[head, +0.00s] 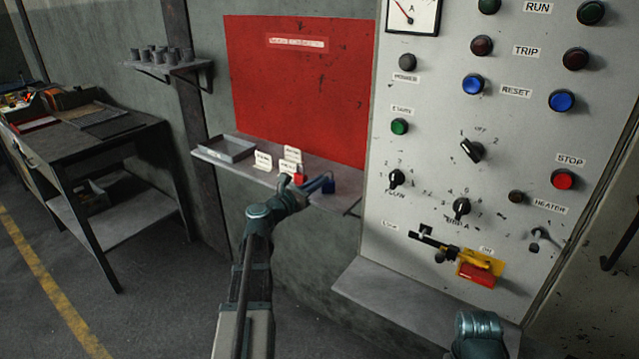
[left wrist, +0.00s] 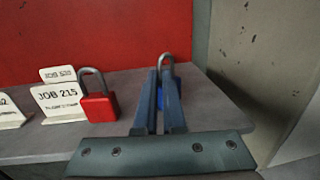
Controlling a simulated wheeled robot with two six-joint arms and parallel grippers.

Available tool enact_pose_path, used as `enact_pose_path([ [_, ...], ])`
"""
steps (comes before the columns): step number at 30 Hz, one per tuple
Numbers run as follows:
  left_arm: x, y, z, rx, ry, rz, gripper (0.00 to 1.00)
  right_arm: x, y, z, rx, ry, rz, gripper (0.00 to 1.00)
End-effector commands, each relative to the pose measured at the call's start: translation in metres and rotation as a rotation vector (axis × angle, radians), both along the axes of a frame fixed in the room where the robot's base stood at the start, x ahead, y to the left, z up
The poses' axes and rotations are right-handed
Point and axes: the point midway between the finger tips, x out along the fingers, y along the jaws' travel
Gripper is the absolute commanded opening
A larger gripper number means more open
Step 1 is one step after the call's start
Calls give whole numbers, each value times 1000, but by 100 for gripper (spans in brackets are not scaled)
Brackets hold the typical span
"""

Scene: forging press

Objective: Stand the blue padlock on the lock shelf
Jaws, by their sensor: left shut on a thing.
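The blue padlock (head: 328,185) is at the right part of the lock shelf (head: 344,202), at the tip of my left gripper (head: 312,184). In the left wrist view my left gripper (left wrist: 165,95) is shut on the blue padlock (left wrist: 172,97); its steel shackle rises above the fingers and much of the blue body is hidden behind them. The padlock looks upright, at or just above the shelf surface; I cannot tell if it touches. A red padlock (left wrist: 100,106) stands on the shelf to the left, apart from the fingers. My right gripper is not clearly seen; only part of my right arm shows at the lower right.
White job cards (left wrist: 58,98) stand left of the red padlock. A grey tray (head: 226,149) sits at the shelf's left end. The red board (head: 300,90) is behind. The control panel (head: 440,170) with knobs and a yellow-red switch (head: 480,270) stands close on the right.

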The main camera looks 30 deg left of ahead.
Motion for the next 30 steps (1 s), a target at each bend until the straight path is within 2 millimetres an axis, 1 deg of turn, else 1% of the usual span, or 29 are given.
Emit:
enact_pose_path([
  [1, 0, 0, -2, 0, 0, 0, 9, 0, 0, -2, 0, 0, 0, 50],
  [3, 0, 0, -1, 0, 0, 0, 21, 0, 0, -1, 0, 0, 0, 50],
  [6, 0, 0, -1, 0, 0, 0, 37, 0, 0, -1, 0, 0, 0, 50],
  [14, 0, 0, -1, 0, 0, 0, 37, 0, 0, -1, 0, 0, 0, 50],
  [17, 0, 0, 5, 0, 0, 0, 37, 0, 0, 5, 0, 0, 0, 50],
  [20, -16, 2, 1, 0, 0, 2, 37, 0, 0, 1, 0, 0, 0, 50],
  [27, -66, 11, -1, 0, 0, 3, 37, 0, 0, -1, 0, 0, 0, 50],
  [30, -84, 14, -2, 0, 0, 3, 37, 0, 0, -2, 0, 0, 0, 50],
])
